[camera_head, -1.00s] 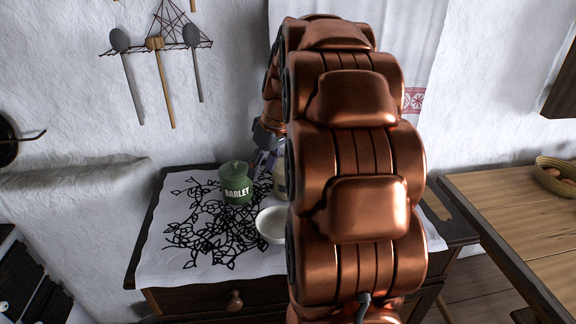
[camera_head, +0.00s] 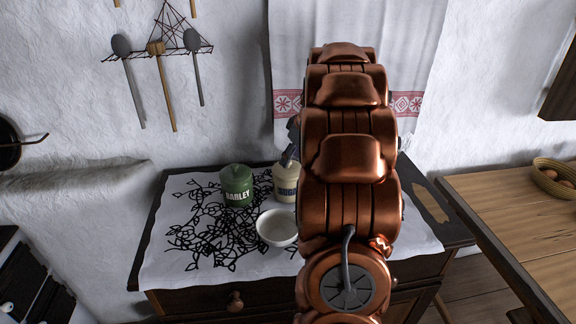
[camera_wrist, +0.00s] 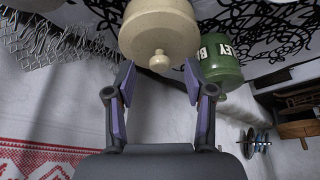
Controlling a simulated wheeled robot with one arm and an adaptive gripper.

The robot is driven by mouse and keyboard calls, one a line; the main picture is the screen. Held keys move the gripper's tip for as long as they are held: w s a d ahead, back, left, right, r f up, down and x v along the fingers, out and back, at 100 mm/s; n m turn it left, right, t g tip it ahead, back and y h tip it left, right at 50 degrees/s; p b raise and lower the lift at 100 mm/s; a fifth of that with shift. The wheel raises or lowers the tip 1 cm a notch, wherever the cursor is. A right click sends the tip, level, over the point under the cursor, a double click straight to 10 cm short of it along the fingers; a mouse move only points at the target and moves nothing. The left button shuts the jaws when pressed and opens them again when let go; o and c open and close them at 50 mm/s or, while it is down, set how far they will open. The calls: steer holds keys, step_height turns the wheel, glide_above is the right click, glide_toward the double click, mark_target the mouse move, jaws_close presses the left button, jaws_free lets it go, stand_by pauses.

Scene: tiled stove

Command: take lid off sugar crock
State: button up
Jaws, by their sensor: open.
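The cream sugar crock (camera_head: 285,188) stands on the cloth-covered cabinet, partly hidden by my arm in the head view. In the wrist view the cream crock (camera_wrist: 160,30) shows upside down at the top, with its lid on and the round lid knob (camera_wrist: 160,63) facing my gripper. My gripper (camera_wrist: 158,70) is open, its two fingers on either side of the knob in the picture. I cannot tell whether they touch the lid. In the head view a bit of my gripper (camera_head: 291,150) shows just above the crock; the rest is hidden behind my arm.
A green barley crock (camera_head: 237,190) stands close to the left of the sugar crock. A white bowl (camera_head: 277,228) stands in front. The patterned cloth (camera_head: 165,262) is clear at left. A wooden table (camera_head: 500,205) with a basket (camera_head: 556,178) is at right.

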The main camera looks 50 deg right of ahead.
steer(key=shift+x, duration=1.25)
steer(key=shift+c, duration=0.3)
jaws_close()
